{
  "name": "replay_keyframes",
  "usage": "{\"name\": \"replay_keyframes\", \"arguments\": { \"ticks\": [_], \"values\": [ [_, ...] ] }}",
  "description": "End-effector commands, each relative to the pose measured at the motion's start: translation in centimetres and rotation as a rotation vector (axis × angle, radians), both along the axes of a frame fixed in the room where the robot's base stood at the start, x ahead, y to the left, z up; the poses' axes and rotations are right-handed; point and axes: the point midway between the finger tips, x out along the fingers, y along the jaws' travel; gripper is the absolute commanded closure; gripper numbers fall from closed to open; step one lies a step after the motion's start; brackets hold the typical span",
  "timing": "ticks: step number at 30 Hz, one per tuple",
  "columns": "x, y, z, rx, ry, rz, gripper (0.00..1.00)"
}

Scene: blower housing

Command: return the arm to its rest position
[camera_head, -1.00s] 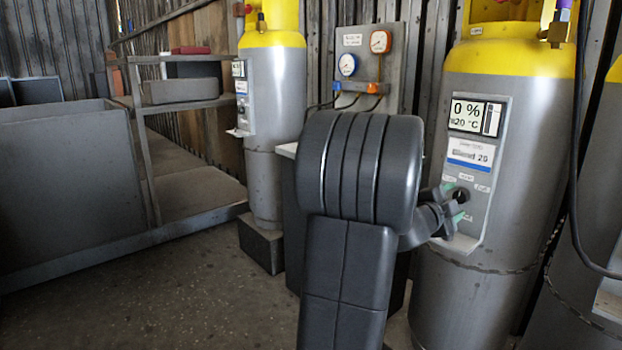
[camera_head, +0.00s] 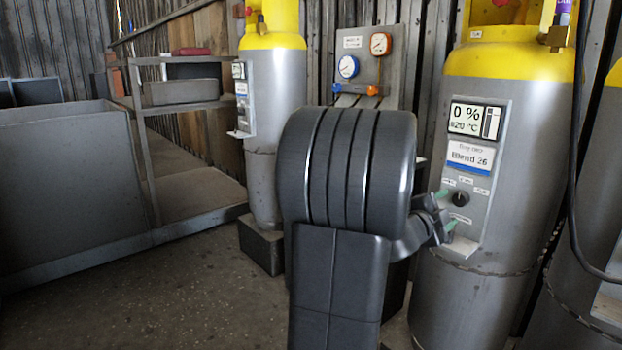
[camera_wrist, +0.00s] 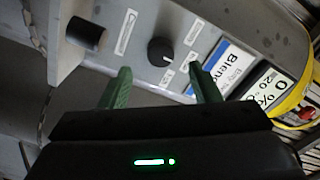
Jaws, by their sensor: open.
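My gripper (camera_head: 446,212) is at the end of my dark arm, just left of the control panel on the right-hand yellow-topped cylinder (camera_head: 430,290). Its green fingers are apart and empty, and they also show in the wrist view (camera_wrist: 160,88). The panel (camera_head: 497,130) carries a display reading 0 %, a "Blend 26" label and a black knob (camera_head: 460,198). In the wrist view the knob (camera_wrist: 160,51) stands beyond the fingers, clear of both. My arm hides part of what is behind it.
Another yellow-topped cylinder (camera_head: 277,100) stands left of my arm. A gauge board (camera_head: 367,55) hangs behind. A large grey bin (camera_head: 65,180) and a shelf rack (camera_head: 150,150) are at the left. The floor (camera_head: 170,300) at the front left is clear.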

Motion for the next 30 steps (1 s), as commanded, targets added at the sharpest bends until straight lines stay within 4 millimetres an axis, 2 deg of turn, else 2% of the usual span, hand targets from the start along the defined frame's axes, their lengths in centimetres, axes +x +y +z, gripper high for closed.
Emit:
{"name": "replay_keyframes", "arguments": {
  "ticks": [9,30],
  "values": [
    [4.0,-4.8,-0.1,-0.004,0.004,-0.001,0.43],
    [3.7,-4.5,0.0,-0.429,0.504,0.001,0.43]
  ]
}}
